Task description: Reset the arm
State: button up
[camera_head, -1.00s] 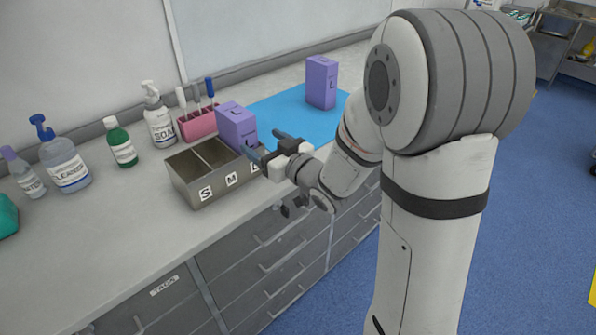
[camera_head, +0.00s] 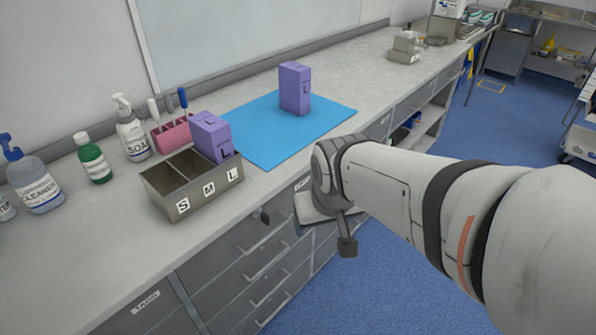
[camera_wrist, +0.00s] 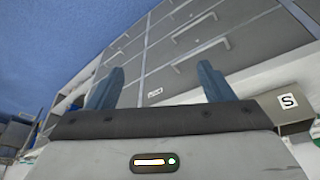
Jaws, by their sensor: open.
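My arm reaches across the right of the head view, bent low in front of the counter. My gripper shows in the wrist view (camera_wrist: 160,88), its two blue fingers spread apart with nothing between them. A metal bin (camera_head: 198,203) with compartments marked S, M and L stands on the counter. A purple box (camera_head: 211,136) marked L is in its L compartment, sticking up above the rim. A second purple box (camera_head: 295,88) marked L stands upright on the blue mat (camera_head: 256,148). My gripper is apart from both boxes.
A pink holder (camera_head: 172,134) with tools, a soap bottle (camera_head: 131,132), a green bottle (camera_head: 94,160) and a cleanser bottle (camera_head: 35,180) line the wall. Drawers (camera_head: 262,262) face my arm below the counter edge.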

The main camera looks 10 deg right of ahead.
jog(key=s, duration=0.1)
jog(key=s+g, duration=0.1)
jog(key=s, duration=0.1)
jog(key=shift+s+a+r, duration=0.1)
jog(key=shift+s+r, duration=0.05)
jog(key=shift+s, duration=0.15)
jog(key=shift+r+p, duration=0.6)
jog(key=shift+r, duration=0.05)
jog(key=shift+f, duration=0.15)
jog(key=shift+c, duration=0.4)
